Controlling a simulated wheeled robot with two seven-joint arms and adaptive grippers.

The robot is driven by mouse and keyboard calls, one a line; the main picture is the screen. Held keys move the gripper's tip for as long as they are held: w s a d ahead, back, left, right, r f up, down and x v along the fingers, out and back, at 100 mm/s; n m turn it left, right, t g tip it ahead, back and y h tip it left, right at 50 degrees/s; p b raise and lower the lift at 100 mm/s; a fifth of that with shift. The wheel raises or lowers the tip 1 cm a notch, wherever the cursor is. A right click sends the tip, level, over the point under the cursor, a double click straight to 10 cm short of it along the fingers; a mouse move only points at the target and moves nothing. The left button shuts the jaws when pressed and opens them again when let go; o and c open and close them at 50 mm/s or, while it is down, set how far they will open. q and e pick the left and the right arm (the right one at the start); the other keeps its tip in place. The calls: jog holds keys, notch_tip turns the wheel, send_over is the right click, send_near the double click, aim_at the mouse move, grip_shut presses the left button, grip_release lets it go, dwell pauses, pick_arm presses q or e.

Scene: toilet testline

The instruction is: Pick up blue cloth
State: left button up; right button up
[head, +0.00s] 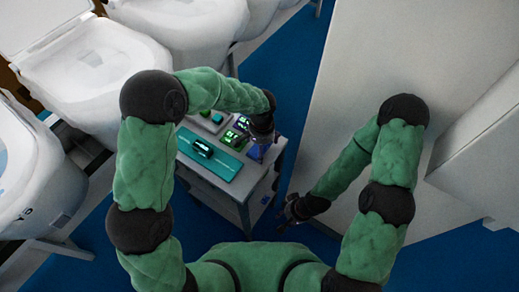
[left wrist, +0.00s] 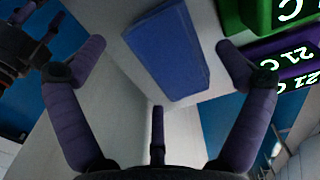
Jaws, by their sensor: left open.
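The blue cloth (left wrist: 165,52) looks like a folded, flat blue block on the pale cart top in the left wrist view. It lies between the spread fingers of my left gripper (left wrist: 158,62), with gaps on both sides. In the head view the blue cloth (head: 255,152) shows partly below my left gripper (head: 263,134), at the cart's right edge. The left gripper is open and holds nothing. My right gripper (head: 288,213) hangs low to the right of the cart, fingers spread and empty. Its fingers also show at the left wrist view's upper left.
The grey cart (head: 215,184) also carries a teal tray (head: 222,165) with a dark device and green and purple display boxes (left wrist: 290,62) beside the cloth. White toilets (head: 90,70) stand left and behind. A tall pale cabinet (head: 385,70) stands right. Blue floor lies between.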

pick_arm(q)
jog(key=shift+f, duration=0.7)
jog(key=c, duration=0.8)
jog(key=shift+c, duration=0.2)
jog(key=shift+r, duration=0.1)
